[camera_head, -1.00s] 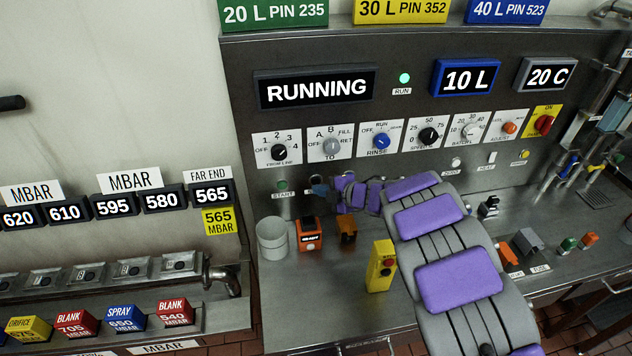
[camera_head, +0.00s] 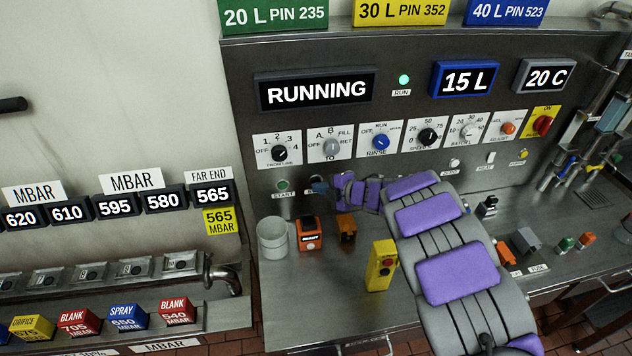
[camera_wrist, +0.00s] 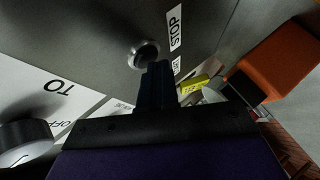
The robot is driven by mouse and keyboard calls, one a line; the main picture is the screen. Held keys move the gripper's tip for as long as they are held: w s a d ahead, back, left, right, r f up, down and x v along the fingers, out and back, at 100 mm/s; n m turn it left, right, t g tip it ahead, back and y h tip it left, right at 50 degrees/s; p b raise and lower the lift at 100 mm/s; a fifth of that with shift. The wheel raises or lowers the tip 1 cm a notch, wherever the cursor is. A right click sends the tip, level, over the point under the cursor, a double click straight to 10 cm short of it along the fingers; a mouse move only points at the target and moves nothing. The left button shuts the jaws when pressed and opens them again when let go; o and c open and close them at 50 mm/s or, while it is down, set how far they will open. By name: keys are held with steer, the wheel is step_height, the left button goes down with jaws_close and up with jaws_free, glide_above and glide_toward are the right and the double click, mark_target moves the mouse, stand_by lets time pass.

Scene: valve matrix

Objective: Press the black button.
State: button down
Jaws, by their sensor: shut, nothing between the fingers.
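In the wrist view, a round dark button in a metal ring (camera_wrist: 147,50) is set in the grey panel, beside a white STOP label (camera_wrist: 175,28). My gripper (camera_wrist: 157,72) is shut and empty, its fingertips at the button's lower edge in the picture. I cannot tell whether they touch it. In the head view my gripper (camera_head: 319,186) is at the panel's lower left, just right of the green START button (camera_head: 282,185). There it hides the STOP button. The display (camera_head: 317,89) reads RUNNING and the RUN lamp (camera_head: 404,79) glows green.
A row of knobs (camera_head: 381,142) runs above my gripper. Below it on the steel bench stand a grey cup (camera_head: 272,239), an orange box (camera_head: 309,233) and a yellow control box (camera_head: 381,265). The wrist view also shows a knob (camera_wrist: 25,143) at left and an orange block (camera_wrist: 282,60) at right.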

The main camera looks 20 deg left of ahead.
steer(key=shift+w+a, duration=0.1)
steer(key=shift+w, duration=0.1)
stand_by(0.3)
steer(key=shift+s, duration=0.1)
stand_by(0.3)
steer(key=shift+s+d+b, duration=0.3)
steer(key=shift+s+d, duration=0.05)
steer(key=shift+s, duration=0.3)
steer(key=s+d, duration=0.1)
steer(key=s+b, duration=0.1)
steer(key=s, duration=0.1)
steer(key=s+d+b, duration=0.1)
steer(key=shift+s+d, duration=0.15)
steer(key=shift+d, duration=0.2)
